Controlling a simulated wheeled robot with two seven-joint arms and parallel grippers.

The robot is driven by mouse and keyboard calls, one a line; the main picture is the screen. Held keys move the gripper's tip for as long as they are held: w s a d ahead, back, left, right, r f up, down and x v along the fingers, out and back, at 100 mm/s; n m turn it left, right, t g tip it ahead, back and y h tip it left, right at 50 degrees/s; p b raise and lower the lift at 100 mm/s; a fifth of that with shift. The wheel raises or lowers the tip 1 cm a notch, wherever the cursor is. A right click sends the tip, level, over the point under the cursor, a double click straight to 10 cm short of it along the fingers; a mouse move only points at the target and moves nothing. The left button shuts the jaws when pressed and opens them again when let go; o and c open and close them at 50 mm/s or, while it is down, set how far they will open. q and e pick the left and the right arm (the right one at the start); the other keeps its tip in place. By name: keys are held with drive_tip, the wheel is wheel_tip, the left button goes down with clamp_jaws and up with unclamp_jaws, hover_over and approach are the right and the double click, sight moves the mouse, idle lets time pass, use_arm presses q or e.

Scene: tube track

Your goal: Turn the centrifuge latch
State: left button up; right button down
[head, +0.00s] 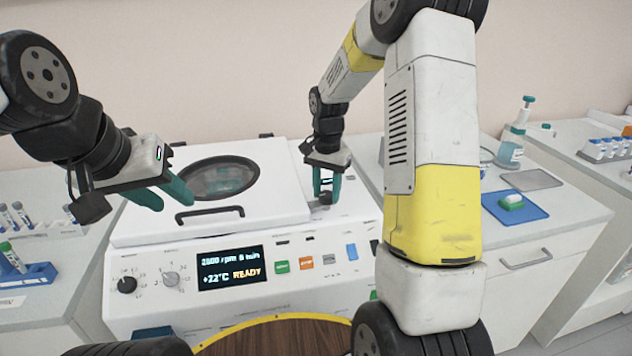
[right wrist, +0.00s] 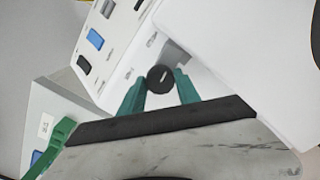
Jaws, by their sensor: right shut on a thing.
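The white centrifuge (head: 275,165) stands in front of me with its lid down. Its lid has a round dark window (head: 218,178) and a dark handle (head: 210,212). The latch is a small dark round knob (head: 325,198) beside the lid's right edge. In the right wrist view the latch (right wrist: 160,78) has a pale mark on its face and sits between the green fingertips. My right gripper (head: 326,188) points down and is shut on the latch. My left gripper (head: 170,200) hangs above the lid's left side, its green fingers apart and empty.
The front panel has a display (head: 232,268) reading READY, dials and coloured buttons. A tube rack (head: 28,275) stands on the left bench. A blue tray (head: 515,206) and a dispenser bottle (head: 515,140) stand on the right bench. My right arm covers part of the right side.

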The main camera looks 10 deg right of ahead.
drive_tip(key=n, duration=0.4)
drive_tip(key=shift+n, duration=0.3)
drive_tip(key=n, duration=0.3)
drive_tip(key=shift+n, duration=0.3)
drive_tip(key=n, duration=0.3)
drive_tip(key=shift+n, duration=2.2)
drive_tip(key=shift+r, duration=0.1)
drive_tip(key=c, duration=0.9)
unclamp_jaws()
drive_tip(key=shift+o, duration=0.2)
